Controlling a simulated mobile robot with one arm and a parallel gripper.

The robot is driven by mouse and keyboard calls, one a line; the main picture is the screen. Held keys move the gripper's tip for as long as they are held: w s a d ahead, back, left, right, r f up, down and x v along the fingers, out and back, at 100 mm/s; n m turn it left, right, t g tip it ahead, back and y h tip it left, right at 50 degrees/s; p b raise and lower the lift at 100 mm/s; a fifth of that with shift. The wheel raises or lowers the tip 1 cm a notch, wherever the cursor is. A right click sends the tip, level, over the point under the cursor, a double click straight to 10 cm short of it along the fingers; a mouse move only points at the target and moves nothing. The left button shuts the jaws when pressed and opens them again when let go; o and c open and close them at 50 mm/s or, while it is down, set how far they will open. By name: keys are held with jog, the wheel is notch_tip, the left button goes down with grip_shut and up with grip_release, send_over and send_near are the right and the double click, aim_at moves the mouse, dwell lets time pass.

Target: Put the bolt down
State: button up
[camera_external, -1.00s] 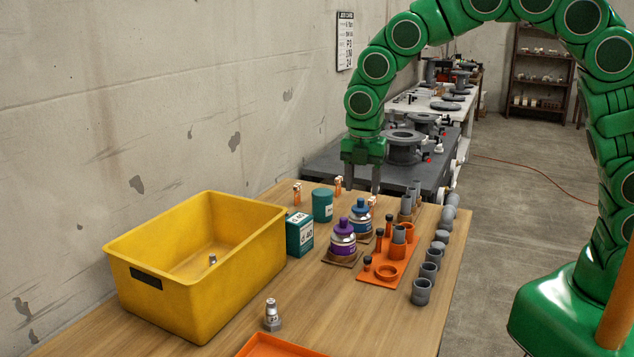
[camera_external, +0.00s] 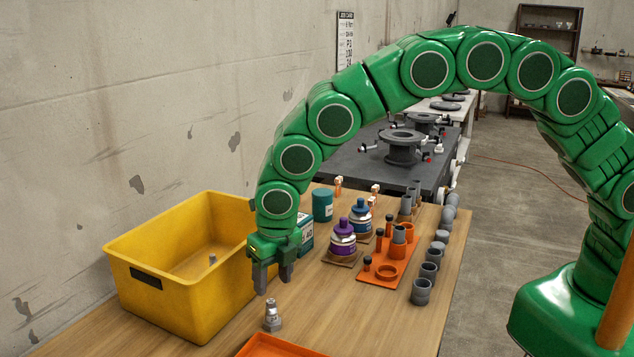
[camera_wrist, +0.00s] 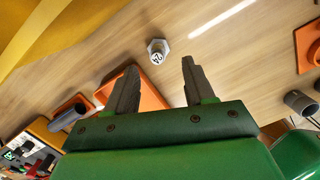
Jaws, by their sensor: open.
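A grey metal bolt (camera_external: 272,315) stands upright on its hex head on the wooden table, just right of the yellow bin. The bolt stands free of the fingers.
The yellow bin (camera_external: 150,297) stands at left with a small grey part (camera_external: 212,259) inside. An orange tray (camera_external: 275,346) lies in front of the bolt. Purple (camera_external: 343,237) and blue-capped bottles, an orange rack (camera_external: 385,264) and several grey pipe fittings (camera_external: 422,291) stand behind to the right.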

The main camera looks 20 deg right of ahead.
aim_at(271, 301)
jog(key=shift+w+a+f, duration=0.1)
jog(key=shift+a+f, duration=0.1)
jog(key=shift+f, duration=1.6)
jog(key=shift+w+a+f, duration=0.1)
jog(key=shift+a+f, duration=0.05)
jog(key=shift+f, duration=1.65)
jog(key=shift+c, duration=0.3)
grip_shut()
